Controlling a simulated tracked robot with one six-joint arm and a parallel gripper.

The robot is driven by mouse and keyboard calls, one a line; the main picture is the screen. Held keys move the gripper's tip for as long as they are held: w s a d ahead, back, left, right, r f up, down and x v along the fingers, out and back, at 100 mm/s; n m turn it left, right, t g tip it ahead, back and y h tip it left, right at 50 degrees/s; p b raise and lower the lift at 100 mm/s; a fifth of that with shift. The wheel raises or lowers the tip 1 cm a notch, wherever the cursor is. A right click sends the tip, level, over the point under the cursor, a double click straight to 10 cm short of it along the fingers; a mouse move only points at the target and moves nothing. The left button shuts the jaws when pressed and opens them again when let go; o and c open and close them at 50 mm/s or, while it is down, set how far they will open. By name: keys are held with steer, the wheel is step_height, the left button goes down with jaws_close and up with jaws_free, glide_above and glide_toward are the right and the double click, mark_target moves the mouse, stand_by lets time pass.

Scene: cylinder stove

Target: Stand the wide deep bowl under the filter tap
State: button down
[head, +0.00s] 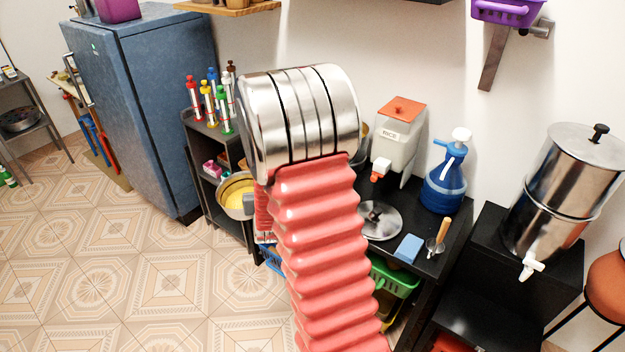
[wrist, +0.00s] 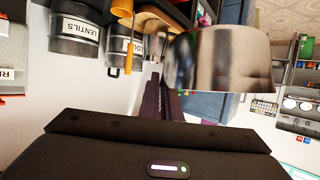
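The steel water filter (head: 565,190) stands on a black stand at the right in the head view. Its white tap (head: 531,265) points out at the lower front, with no bowl beneath it. In the wrist view the bowl (wrist: 235,60) is large and close, at the fingertips. My gripper (wrist: 164,82) has its dark fingers close together on the bowl's near edge. The exact contact is partly hidden. In the head view my arm hides most of the gripper.
A black counter holds a rice dispenser (head: 398,140), a blue bottle (head: 446,180), a round lid (head: 380,220), a blue sponge (head: 408,248) and a wooden-handled tool (head: 440,238). A shelf of colored bottles (head: 215,105) and a blue fridge (head: 145,100) stand left. Tiled floor is open in front.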

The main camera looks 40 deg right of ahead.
steer(key=w+a+f+n+t+y, duration=0.1)
steer(key=w+a+n+y, duration=0.2)
steer(key=a, duration=1.1)
steer(key=w+a+f+n+t+y, duration=0.1)
steer(key=w+a+n+y, duration=0.2)
steer(key=a, duration=1.2)
steer(key=shift+w+f+n+y, duration=0.2)
steer(key=shift+w+n+y, duration=0.2)
steer(key=shift+w+y, duration=0.4)
steer(key=shift+s, duration=0.1)
